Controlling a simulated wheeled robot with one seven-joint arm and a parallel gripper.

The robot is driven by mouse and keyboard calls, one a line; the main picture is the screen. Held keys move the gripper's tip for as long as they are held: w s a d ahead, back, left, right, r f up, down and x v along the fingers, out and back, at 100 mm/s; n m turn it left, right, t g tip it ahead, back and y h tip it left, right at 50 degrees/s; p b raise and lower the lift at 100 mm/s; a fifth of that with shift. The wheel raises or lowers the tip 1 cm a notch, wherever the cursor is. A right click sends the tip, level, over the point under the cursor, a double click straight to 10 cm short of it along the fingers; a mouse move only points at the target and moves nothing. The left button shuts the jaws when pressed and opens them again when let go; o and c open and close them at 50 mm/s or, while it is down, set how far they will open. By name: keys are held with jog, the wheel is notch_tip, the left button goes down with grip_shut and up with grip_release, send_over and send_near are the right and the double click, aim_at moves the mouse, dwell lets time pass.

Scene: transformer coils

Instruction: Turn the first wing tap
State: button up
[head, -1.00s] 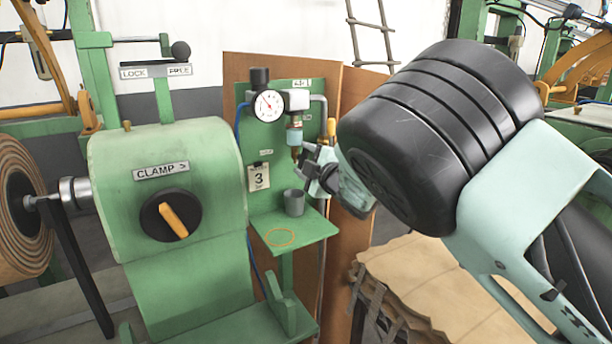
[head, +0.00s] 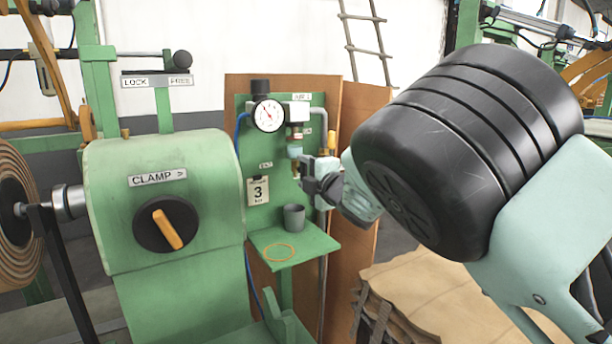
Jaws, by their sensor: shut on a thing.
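The wing tap (head: 296,168) is the small brass piece under the blue-grey bowl (head: 294,150) on the green air panel. My gripper (head: 308,184) is at the tap's lower right, reaching in from the right. Its jaws are shut on the tap. The dark fingers hide the tap's lower part, so I cannot tell the angle of its wings. The round gauge (head: 268,115) sits above and to the left of the bowl.
A grey cup (head: 294,217) stands on the small green shelf (head: 312,246) just below my gripper. A yellow handle (head: 332,140) is close on the right. The green clamp housing (head: 205,225) with its knob (head: 166,226) fills the left. Brown boards (head: 360,130) stand behind.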

jog(key=o, duration=1)
jog(key=b+v, duration=0.2)
jog(key=v, duration=1.5)
jog(key=shift+s+d+b, duration=0.15)
jog(key=shift+s+b, duration=0.05)
jog(key=shift+b, duration=0.1)
